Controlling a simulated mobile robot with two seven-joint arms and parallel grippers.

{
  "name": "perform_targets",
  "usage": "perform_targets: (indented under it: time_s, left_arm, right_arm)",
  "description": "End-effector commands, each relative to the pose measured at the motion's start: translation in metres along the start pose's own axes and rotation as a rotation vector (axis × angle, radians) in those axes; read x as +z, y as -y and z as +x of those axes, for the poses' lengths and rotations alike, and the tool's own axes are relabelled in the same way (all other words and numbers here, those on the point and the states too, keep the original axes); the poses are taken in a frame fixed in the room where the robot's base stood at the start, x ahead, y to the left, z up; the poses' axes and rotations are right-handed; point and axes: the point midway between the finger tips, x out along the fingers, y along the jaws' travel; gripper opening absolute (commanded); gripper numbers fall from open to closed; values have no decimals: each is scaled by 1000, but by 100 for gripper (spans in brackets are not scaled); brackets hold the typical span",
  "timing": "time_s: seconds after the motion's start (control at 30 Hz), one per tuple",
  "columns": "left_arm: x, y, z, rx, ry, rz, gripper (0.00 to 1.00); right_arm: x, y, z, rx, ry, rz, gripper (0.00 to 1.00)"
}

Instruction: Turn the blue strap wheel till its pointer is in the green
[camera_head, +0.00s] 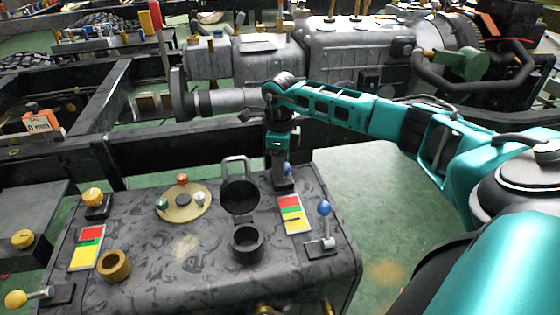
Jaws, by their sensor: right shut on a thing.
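My right gripper (283,178) reaches down at the back right of the grey mottled tank. It is shut on the blue strap wheel (287,168), which is mostly hidden behind its fingers; only a small blue part shows. My left gripper is not in view.
A blue-ball lever (323,208) stands right of the gauge. An open black lidded filler (246,243) is left of it. The tank (190,275) also bears a yellow knob (93,196), another gauge (86,249) and a brass ring (114,266). A dark chassis rail (200,140) runs behind.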

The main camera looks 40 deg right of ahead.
Motion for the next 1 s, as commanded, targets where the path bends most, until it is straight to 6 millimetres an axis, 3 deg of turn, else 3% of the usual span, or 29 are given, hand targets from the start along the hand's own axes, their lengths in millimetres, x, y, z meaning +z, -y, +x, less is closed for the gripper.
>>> perform_targets:
  time_s: [0.37,1.0]
  left_arm:
    - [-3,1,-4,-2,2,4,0]
    - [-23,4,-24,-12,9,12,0]
  right_arm:
    - [0,0,-2,1,1,51,13]
    - [0,2,-3,0,0,481,13]
